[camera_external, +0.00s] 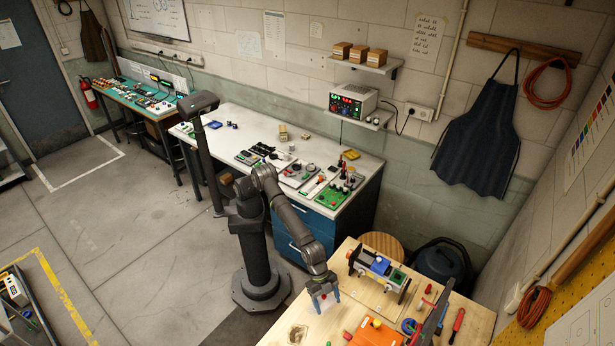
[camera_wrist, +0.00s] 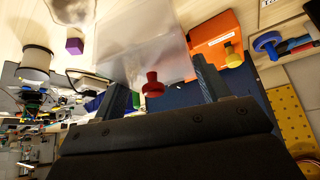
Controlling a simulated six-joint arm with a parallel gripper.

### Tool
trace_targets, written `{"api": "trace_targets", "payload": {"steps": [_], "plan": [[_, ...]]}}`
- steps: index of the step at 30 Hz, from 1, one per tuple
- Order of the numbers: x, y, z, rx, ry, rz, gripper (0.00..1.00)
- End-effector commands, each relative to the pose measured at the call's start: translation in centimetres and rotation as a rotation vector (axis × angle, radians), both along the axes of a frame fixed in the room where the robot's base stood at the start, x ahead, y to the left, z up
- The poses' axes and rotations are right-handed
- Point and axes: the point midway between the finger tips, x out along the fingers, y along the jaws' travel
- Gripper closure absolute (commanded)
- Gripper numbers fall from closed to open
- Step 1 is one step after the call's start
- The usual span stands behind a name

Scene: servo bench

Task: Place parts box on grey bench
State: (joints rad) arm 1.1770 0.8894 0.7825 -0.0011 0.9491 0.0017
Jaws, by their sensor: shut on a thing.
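My gripper (camera_external: 325,297) is low over the near wooden bench, its blue fingers around a pale box with a red spot, apparently the parts box (camera_external: 328,302). In the wrist view my gripper (camera_wrist: 163,85) has its dark fingers set well apart on either side of the pale, see-through box (camera_wrist: 150,35), with a red knob (camera_wrist: 153,84) between them. Whether the box touches the bench is unclear. The grey bench (camera_external: 345,160), with a pale top and blue drawers, stands behind my arm.
Parts and a green board (camera_external: 334,196) crowd the grey bench's near end; barer top lies farther left. The wooden bench (camera_external: 300,325) holds a clamp fixture (camera_external: 378,268), an orange piece (camera_external: 375,333) and tools. A power supply (camera_external: 352,101) sits on a wall shelf above the grey bench.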

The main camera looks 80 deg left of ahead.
Motion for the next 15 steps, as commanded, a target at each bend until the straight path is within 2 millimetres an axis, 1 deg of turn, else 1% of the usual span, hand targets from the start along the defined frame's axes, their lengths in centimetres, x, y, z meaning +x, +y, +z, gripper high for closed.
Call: {"api": "trace_targets", "payload": {"steps": [4, 9, 11, 14, 15], "plan": [[-0.4, 0.0, 0.3, -0.001, -0.001, 0.001, 0.63], [-0.2, 0.4, 0.7, -0.001, -0.002, 0.016, 0.63], [0.0, 1.1, 1.2, -0.002, -0.002, 0.039, 0.63], [0.7, 2.9, 2.6, -0.004, -0.003, 0.108, 0.63], [1.0, 4.0, 3.3, -0.004, -0.004, 0.147, 0.63]]}}
